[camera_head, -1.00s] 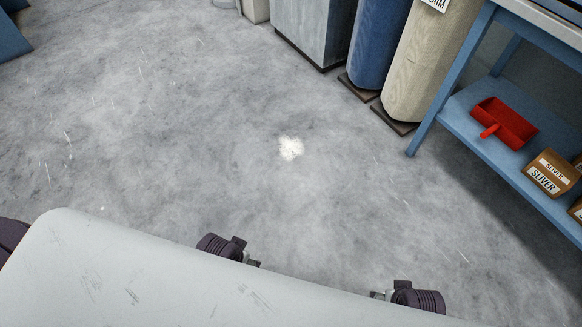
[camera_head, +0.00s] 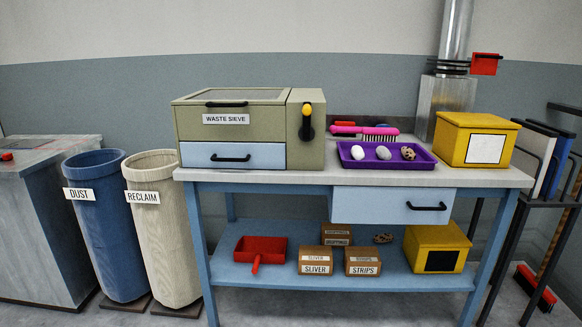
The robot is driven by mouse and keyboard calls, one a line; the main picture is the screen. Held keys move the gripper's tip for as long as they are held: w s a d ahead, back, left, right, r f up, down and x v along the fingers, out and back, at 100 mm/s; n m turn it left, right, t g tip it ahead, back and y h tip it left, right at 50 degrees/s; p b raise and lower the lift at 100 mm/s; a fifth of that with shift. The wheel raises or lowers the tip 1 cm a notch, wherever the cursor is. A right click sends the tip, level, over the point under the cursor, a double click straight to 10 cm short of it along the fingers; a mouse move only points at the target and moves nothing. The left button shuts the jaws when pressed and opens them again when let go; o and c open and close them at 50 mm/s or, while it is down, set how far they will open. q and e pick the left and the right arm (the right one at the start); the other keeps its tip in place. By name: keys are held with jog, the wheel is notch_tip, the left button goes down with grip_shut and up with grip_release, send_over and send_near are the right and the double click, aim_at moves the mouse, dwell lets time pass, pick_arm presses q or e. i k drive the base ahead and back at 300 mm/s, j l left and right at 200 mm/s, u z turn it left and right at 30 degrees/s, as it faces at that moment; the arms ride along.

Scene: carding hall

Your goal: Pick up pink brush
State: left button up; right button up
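The pink brush (camera_head: 347,130) lies on the tabletop of the blue workbench, behind the purple tray (camera_head: 430,165). Its pink handle points left and its bristled head (camera_head: 381,136) is at the right. The tray in front holds a white lump, a purple-grey lump and a brown speckled lump. Neither of my grippers is in view.
The waste sieve (camera_head: 248,177) stands left of the brush and a yellow box (camera_head: 475,140) right of it on the workbench (camera_head: 340,181). Dust (camera_head: 106,240) and reclaim (camera_head: 162,240) bins stand left. A red dustpan (camera_head: 262,249) and labelled boxes are on the lower shelf.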

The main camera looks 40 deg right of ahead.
aim_at(369, 133)
jog(key=z, duration=1.75)
